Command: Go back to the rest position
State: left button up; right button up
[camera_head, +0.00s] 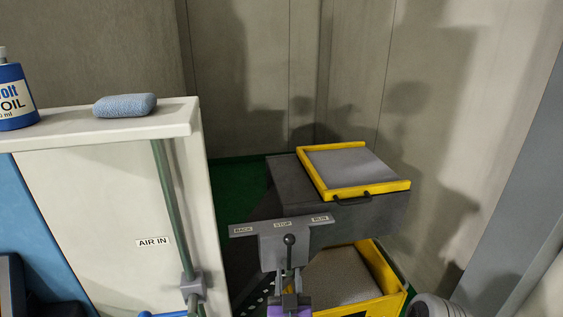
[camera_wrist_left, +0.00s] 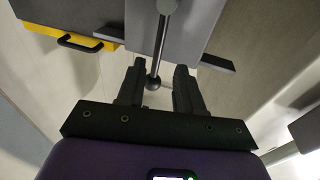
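My left gripper (camera_head: 290,282) is at the bottom middle of the head view, by a grey lever with a ball knob (camera_head: 289,240). The lever stands on a grey bracket (camera_head: 270,246) with BACK, STOP and RUN labels. In the left wrist view my left gripper (camera_wrist_left: 158,68) is open. The lever's ball knob (camera_wrist_left: 153,83) shows between its two fingers, with gaps on both sides. I cannot tell whether a finger touches it. My right gripper is not in view.
A dark machine box with a yellow-framed grey tray (camera_head: 350,168) stands behind the bracket. A yellow bin (camera_head: 390,275) is below it. At left, a white cabinet (camera_head: 90,195) carries a blue sponge (camera_head: 125,105), a blue oil bottle (camera_head: 15,98) and a green-grey pipe (camera_head: 168,205).

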pick_arm(q)
jog(key=s+a+f+g, duration=0.1)
jog(key=a+f+g, duration=0.35)
jog(key=f, duration=0.75)
jog(key=s+a+f+g, duration=0.2)
jog(key=a+f+g, duration=0.25)
jog(key=f, duration=0.75)
jog(key=s+a+f+n+g+h, duration=0.1)
jog(key=s+f+g+h, duration=0.1)
jog(key=s+f+g, duration=0.2)
jog(key=s+a+f+n+g+h, duration=0.1)
jog(key=s+a+f+g+h, duration=0.1)
jog(key=s+f+g, duration=0.3)
jog(key=s+f, duration=0.4)
jog(key=s, duration=0.6)
jog(key=shift+s+f+n+g, duration=0.2)
jog(key=shift+f+n+g, duration=0.1)
jog(key=shift+f+n, duration=0.1)
